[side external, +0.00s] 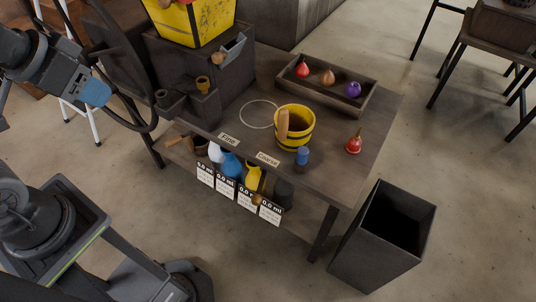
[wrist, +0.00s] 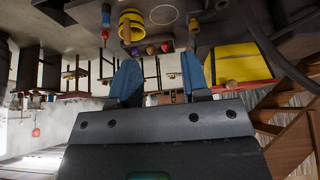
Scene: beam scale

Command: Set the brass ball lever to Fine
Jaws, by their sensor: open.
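A small brass-coloured ball (side external: 257,200), which looks like the lever's end, shows below the table's front edge, under the Coarse label (side external: 268,159). Its arm is hard to make out against the cards and bottles. The Fine label (side external: 229,139) is on the table edge to the left of Coarse. My gripper (side external: 97,92) is at the upper left in the side view, well away from the ball and touching nothing. In the wrist view my gripper (wrist: 160,60) has its blue fingers spread apart with nothing between them. I cannot pick out the lever ball there.
A yellow-black bucket (side external: 295,128), blue weight (side external: 302,155) and red weight (side external: 353,144) stand on the table. A tray (side external: 365,101) with coloured weights lies behind. A yellow bin (side external: 200,22) sits on a dark block at left. A black bin (side external: 390,222) stands at front right.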

